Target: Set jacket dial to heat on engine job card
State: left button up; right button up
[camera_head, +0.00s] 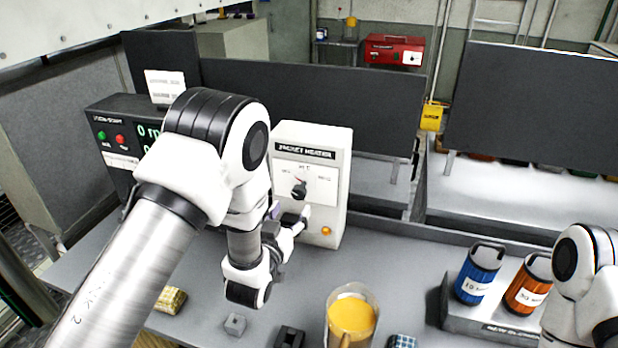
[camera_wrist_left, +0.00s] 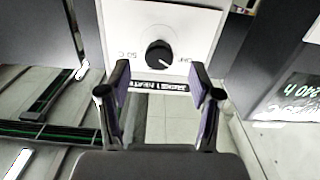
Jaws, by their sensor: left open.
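The jacket heater (camera_head: 331,212) is a white box with a black title strip, standing at the back of the bench. Its black round dial (camera_head: 299,190) is on the front panel and also shows in the left wrist view (camera_wrist_left: 160,55), upside down. The dial's white mark points lower right there, toward a label that seems to read OFF; 50 C is on the left. My left gripper (camera_wrist_left: 160,82) is open and empty, its fingers either side of the dial's line, apart from it. A white card (camera_head: 165,86) stands above the black display unit; its text is unreadable.
The black display unit (camera_head: 112,130) with green and red buttons stands left of the heater. A cup of yellow liquid (camera_head: 352,318), blue canister (camera_head: 478,273) and orange canister (camera_head: 527,287) are at front right. My right arm is at the right edge, its gripper out of frame.

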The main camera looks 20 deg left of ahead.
aim_at(298, 195)
pick_arm(q)
jog(key=shift+w+r, duration=0.2)
jog(key=shift+w, duration=0.1)
jog(key=shift+w+d+r+p, duration=0.1)
jog(key=shift+w+r+p, duration=0.3)
jog(key=shift+w, duration=0.2)
jog(key=shift+w+r+p, duration=0.3)
jog(key=shift+w+p, duration=0.2)
jog(key=shift+w, duration=0.1)
jog(key=w, duration=0.1)
jog(key=w+f, duration=0.1)
jog(key=w, duration=0.1)
jog(key=shift+w, duration=0.2)
jog(key=shift+w+f, duration=0.1)
jog(key=shift+w, duration=0.2)
jog(key=shift+s, duration=0.2)
jog(key=shift+s+r, duration=0.1)
jog(key=shift+r, duration=0.15)
jog(key=c, duration=1.2)
pick_arm(e)
jog(key=r, duration=0.1)
jog(key=s+r, duration=0.1)
jog(key=shift+r, duration=0.35)
